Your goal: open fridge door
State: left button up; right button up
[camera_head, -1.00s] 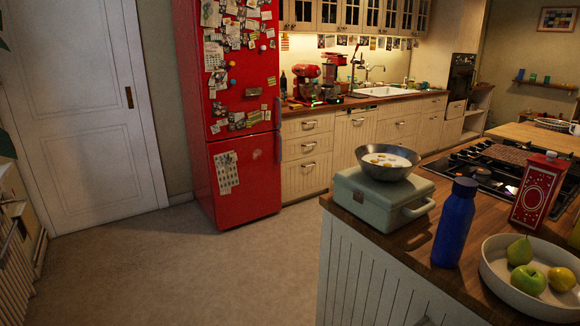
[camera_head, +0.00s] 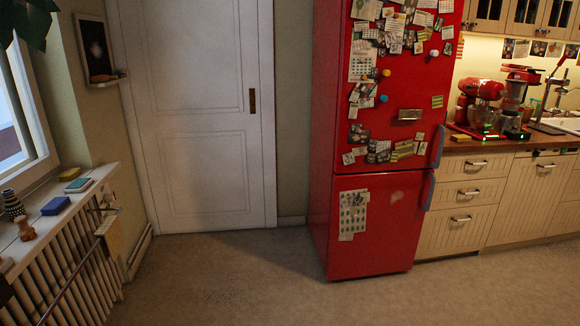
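The red fridge (camera_head: 385,150) stands right of the middle, against the back wall. Its tall upper door is covered with papers and magnets, and the smaller lower door (camera_head: 385,225) carries one sheet of paper. Both doors look shut. The upper door's top is cut off by the frame. Neither of my grippers is in view.
The floor (camera_head: 240,285) in front of the fridge is clear. White drawers and a wooden counter (camera_head: 500,144) with a red mixer (camera_head: 484,98) adjoin the fridge's right side. A white door (camera_head: 205,110) is to its left. A radiator (camera_head: 70,265) under a window sill runs along the left wall.

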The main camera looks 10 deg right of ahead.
aim_at(407, 130)
jog(key=i+l, duration=0.1)
jog(key=i, duration=0.8)
jog(key=i+l, duration=0.15)
jog(key=i, duration=0.75)
jog(key=z, duration=0.05)
